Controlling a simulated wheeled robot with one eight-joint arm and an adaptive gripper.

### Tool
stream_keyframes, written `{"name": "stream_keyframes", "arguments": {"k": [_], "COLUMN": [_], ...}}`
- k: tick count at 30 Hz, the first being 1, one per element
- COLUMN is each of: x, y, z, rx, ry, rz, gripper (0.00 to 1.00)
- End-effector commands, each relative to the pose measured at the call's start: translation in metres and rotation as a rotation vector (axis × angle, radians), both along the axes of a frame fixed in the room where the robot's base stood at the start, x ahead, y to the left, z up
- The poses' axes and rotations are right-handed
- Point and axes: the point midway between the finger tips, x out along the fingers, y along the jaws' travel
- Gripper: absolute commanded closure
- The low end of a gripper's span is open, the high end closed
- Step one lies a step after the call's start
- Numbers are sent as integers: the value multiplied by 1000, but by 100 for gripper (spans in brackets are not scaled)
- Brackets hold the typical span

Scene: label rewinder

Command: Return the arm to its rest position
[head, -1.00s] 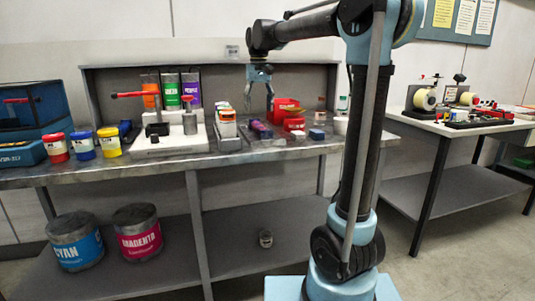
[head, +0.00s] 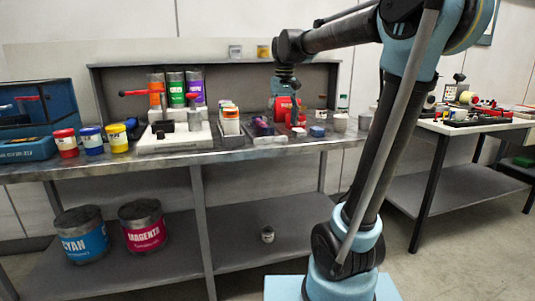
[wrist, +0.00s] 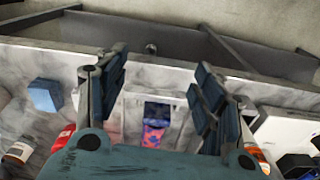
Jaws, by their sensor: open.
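My arm (head: 385,150) reaches up and over to the left, with its black and light-blue links bent above the metal workbench (head: 235,152). My gripper (head: 285,112) hangs downward over the right part of the bench, in front of the red bin (head: 288,106). In the wrist view my gripper (wrist: 165,85) has its two dark fingers spread apart with nothing between them. Below the fingers is a pale tray (wrist: 135,112) holding a red and blue patterned item (wrist: 155,138). The gripper looks clear of the bench items.
A blue block (head: 317,132) and white cup (head: 340,123) stand near the gripper. Red, blue and yellow jars (head: 115,138) stand at left. Ink cans (head: 143,226) sit on the lower shelf. A second table (head: 450,127) is at right.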

Motion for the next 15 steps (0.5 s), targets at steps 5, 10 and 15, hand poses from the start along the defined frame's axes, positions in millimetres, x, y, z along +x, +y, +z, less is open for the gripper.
{"name": "stream_keyframes", "arguments": {"k": [5, 10, 15], "x": [-44, -84, -124], "y": [-35, -62, -86], "z": [-31, -64, -102], "rx": [5, 9, 11], "ry": [-23, -48, -71], "rz": [-32, -62, -92], "gripper": [38, 38, 38]}}
